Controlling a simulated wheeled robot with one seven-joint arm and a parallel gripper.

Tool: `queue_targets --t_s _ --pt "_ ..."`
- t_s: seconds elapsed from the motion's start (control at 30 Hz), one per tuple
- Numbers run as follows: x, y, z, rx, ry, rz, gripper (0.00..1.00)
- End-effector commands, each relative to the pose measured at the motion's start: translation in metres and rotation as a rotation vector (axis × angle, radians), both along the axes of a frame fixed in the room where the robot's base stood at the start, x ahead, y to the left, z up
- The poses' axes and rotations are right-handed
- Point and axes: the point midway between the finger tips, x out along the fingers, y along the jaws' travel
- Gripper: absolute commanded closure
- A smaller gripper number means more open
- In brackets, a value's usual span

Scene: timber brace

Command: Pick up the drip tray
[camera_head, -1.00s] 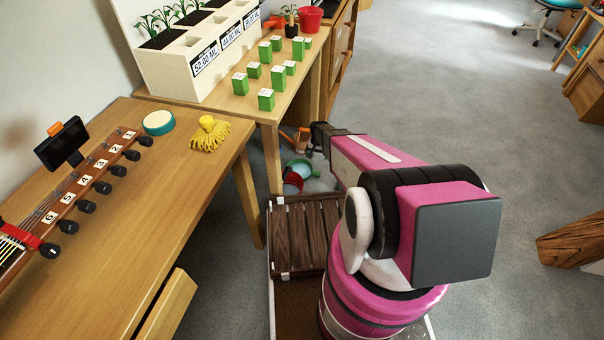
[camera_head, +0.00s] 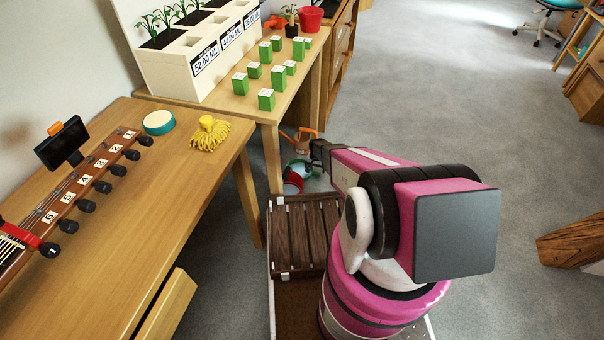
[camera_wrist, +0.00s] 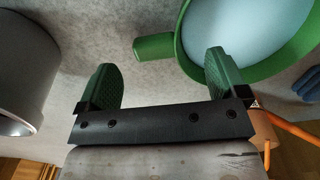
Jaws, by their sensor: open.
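A round shallow dish with a green rim and pale blue inside, which looks like the drip tray (camera_wrist: 262,76), lies on the grey floor at the upper right of the wrist view. A short green stub (camera_wrist: 154,47) sticks out from its left side. In the head view a small teal-green round thing on the floor (camera_head: 304,169), partly hidden, appears to be it. My gripper (camera_wrist: 163,76) is open, with its two green fingers apart and nothing between them. In the wrist view, the right finger overlaps the dish's rim; I cannot tell whether they touch.
A grey cylinder (camera_wrist: 24,75) stands left of my gripper. An orange tool (camera_wrist: 290,130) is at right. A red pot (camera_head: 293,182) and orange watering can (camera_head: 305,139) are near the table leg. A slatted wooden crate (camera_head: 306,235) stands closer. Open floor lies right.

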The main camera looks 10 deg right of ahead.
Motion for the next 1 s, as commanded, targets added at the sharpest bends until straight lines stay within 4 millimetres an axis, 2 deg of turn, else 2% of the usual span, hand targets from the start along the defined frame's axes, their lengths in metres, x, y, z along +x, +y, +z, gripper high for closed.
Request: queue_targets --t_s 0.2,0.3,0.53,0.57,0.7,0.77,1.0 --pt "0.002 -0.003 -0.033 0.0 0.0 0.0 0.09" --pt "0.002 -0.002 -0.043 0.0 0.001 0.0 0.09" --pt "0.001 -0.002 -0.044 0.0 0.0 0.0 0.09" --pt "0.001 -0.002 -0.044 0.0 0.0 0.0 0.12" --pt "0.001 -0.002 -0.044 0.0 0.0 0.0 0.57" --pt "0.001 -0.002 -0.044 0.0 0.0 0.0 0.74" --pt "0.001 -0.002 -0.043 0.0 0.0 0.0 0.74"
